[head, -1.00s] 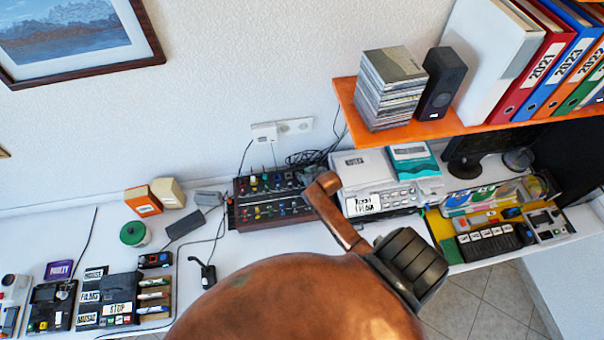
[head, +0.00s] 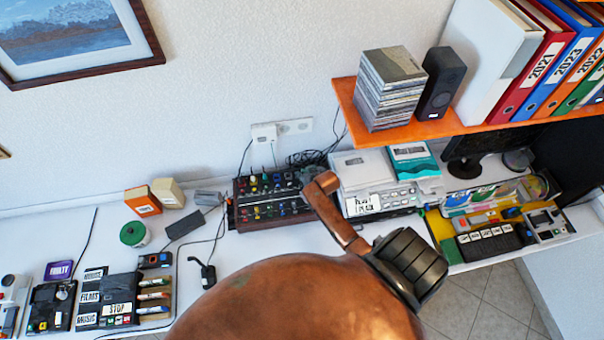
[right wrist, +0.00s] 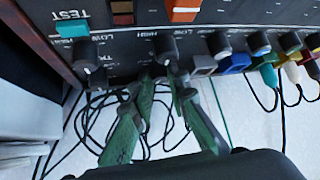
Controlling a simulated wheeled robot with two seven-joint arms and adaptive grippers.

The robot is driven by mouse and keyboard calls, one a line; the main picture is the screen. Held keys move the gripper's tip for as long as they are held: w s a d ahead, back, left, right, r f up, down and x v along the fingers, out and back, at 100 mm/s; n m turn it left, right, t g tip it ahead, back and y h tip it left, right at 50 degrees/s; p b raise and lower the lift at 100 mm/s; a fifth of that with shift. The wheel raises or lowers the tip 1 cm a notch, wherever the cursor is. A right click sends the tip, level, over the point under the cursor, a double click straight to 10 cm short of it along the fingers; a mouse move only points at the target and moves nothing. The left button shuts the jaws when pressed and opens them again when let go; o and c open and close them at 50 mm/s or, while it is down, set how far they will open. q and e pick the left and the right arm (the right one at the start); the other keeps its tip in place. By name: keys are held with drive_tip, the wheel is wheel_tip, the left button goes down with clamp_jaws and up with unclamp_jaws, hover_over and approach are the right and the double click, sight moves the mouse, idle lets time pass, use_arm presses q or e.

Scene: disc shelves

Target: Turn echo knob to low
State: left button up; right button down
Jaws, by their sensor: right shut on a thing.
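The dark device with rows of coloured knobs (head: 262,212) stands on the desk against the wall in the head view. In the right wrist view its panel shows black knobs with LOW and HIGH marks. My right gripper (right wrist: 164,80) has its green fingers shut on a black knob (right wrist: 165,48) with a light pointer, near the HIGH mark. Another black knob (right wrist: 86,56) sits to its left, below a teal TEST button (right wrist: 72,28). I cannot read an echo label. My left gripper is not in view.
Other knobs (right wrist: 258,43) and plugged cables are close on the right in the wrist view. A white printer-like unit (head: 362,172) stands right of the device. An orange shelf (head: 460,128) juts out above.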

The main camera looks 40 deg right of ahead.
drive_tip(key=shift+d, duration=0.1)
drive_tip(key=shift+d+r+n+y+p, duration=0.15)
drive_tip(key=shift+n+y+p, duration=0.15)
drive_tip(key=shift+n+y, duration=0.3)
drive_tip(key=shift+n, duration=0.4)
drive_tip(key=shift+d+n+y+b, duration=0.1)
drive_tip(key=shift+n+y+b, duration=0.3)
drive_tip(key=shift+n+y, duration=0.25)
drive_tip(key=shift+n+y+b, duration=0.65)
drive_tip(key=shift+n+b, duration=0.1)
drive_tip(key=shift+b, duration=0.15)
drive_tip(key=c, duration=2.2)
unclamp_jaws()
drive_tip(key=shift+o, duration=0.2)
